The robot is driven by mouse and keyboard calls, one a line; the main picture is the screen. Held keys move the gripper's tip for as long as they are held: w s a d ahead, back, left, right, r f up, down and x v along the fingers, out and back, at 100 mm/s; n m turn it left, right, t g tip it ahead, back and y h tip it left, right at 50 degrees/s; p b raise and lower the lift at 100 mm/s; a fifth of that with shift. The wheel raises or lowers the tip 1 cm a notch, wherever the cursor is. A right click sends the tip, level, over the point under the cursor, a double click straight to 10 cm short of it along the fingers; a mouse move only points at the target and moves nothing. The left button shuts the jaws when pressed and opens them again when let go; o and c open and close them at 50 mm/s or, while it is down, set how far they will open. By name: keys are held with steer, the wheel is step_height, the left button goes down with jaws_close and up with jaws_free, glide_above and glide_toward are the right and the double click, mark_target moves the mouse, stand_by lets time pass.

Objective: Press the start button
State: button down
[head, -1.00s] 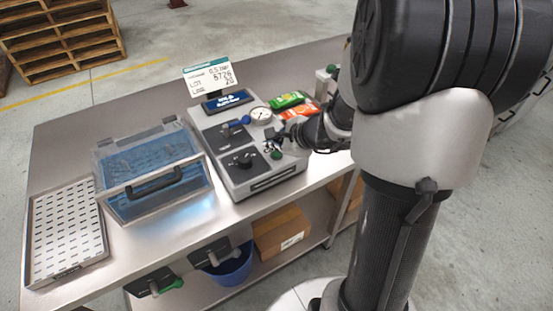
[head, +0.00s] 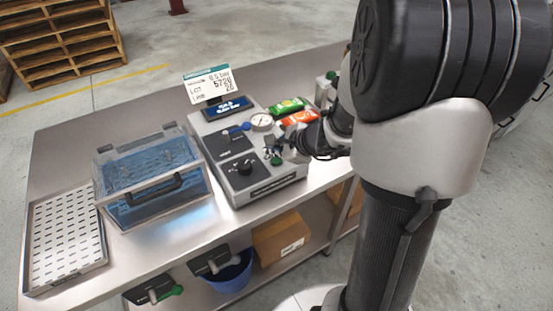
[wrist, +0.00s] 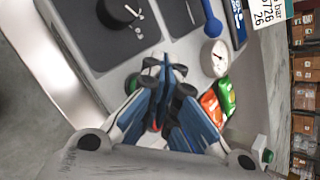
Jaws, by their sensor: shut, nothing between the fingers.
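The grey weigher console (head: 262,190) stands on the steel bench with black panels and a knob (head: 244,166). A green button (head: 276,161) sits near its front right corner; it also shows partly in the wrist view (wrist: 132,83), just left of my fingers. I take it for the start button, but can read no label. My gripper (head: 269,151) is shut and empty over the console's right end, close to the button. In the wrist view my gripper (wrist: 165,66) has its fingertips together. Whether it touches the console or button cannot be told. A red part shows partly behind the fingers.
A round gauge (head: 262,122), a blue knob (head: 246,126) and a display sign (head: 208,85) are at the console's back. Green and orange packets (head: 298,118) lie beside it. A clear-lidded box (head: 150,205) and slotted tray (head: 65,284) stand left.

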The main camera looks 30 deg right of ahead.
mark_target(275, 161)
stand_by(0.4)
steer(key=shift+f+b, duration=0.3)
steer(key=shift+f, duration=0.1)
steer(key=shift+f, duration=0.45)
stand_by(0.5)
stand_by(0.3)
steer(key=shift+r+p, duration=0.6)
steer(key=shift+r, duration=0.25)
step_height(275, 161, up, 5)
steer(key=p, duration=0.4)
steer(key=shift+r, duration=0.1)
